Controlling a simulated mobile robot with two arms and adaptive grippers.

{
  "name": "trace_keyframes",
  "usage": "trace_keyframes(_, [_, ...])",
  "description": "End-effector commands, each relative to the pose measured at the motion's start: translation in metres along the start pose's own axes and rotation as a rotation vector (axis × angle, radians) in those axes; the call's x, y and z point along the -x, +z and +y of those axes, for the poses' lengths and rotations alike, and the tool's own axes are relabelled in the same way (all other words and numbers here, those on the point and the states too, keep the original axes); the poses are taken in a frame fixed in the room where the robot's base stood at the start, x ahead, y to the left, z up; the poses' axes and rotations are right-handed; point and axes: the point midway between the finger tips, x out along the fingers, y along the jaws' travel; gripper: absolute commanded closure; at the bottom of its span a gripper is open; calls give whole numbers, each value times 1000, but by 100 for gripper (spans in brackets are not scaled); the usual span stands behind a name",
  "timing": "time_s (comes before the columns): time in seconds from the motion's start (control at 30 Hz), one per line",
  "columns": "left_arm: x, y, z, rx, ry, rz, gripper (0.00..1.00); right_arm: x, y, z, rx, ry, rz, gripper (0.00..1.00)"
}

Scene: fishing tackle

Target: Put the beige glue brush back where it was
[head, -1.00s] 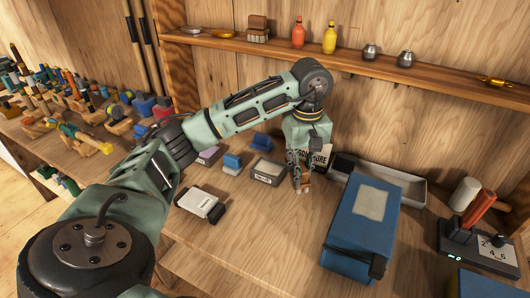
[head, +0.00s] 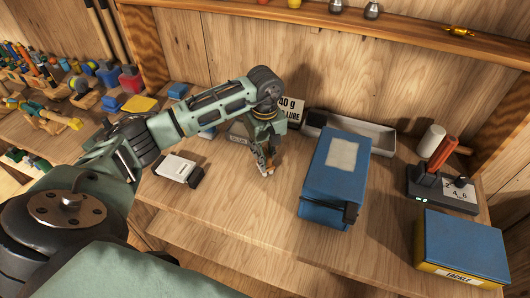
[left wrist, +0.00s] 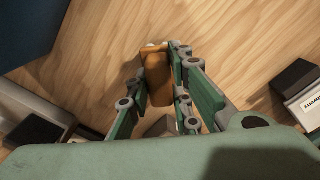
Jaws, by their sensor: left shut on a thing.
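My left gripper (head: 266,168) is low over the bench top, left of the blue case, with its fingers pointing down. It is shut on a small orange-brown thing, taken as the beige glue brush (left wrist: 157,75), which shows between the fingers in the left wrist view. A pale end shows at its far tip. In the head view the fingers mostly hide it, and I cannot tell whether it touches the bench. My right gripper is not in view.
A blue case (head: 322,190) stands right of the gripper. A grey tray (head: 378,140) and a lube sign (head: 291,110) are behind. A white-topped box (head: 176,166) lies left. A blue tackle box (head: 465,245) is front right. The bench in front of the gripper is clear.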

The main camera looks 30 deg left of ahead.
Motion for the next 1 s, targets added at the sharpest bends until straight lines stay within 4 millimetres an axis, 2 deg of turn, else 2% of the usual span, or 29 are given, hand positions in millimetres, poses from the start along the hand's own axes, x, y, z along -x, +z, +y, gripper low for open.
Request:
trace_keyframes(0.23, [-4, 0, 0, -1, 0, 1, 100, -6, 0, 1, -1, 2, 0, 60])
trace_keyframes(0.27, [-4, 0, 0, -1, 0, 1, 79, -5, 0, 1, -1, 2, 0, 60])
trace_keyframes(0.47, [-3, 0, 0, -1, 0, 0, 62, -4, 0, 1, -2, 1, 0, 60])
trace_keyframes(0.8, [-1, 0, 0, -1, 0, 0, 61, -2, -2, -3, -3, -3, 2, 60])
trace_keyframes(0.87, [3, 0, 0, -1, 0, -1, 61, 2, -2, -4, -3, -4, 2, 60])
trace_keyframes(1.0, [20, -1, 1, -2, 4, 3, 61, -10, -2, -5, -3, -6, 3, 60])
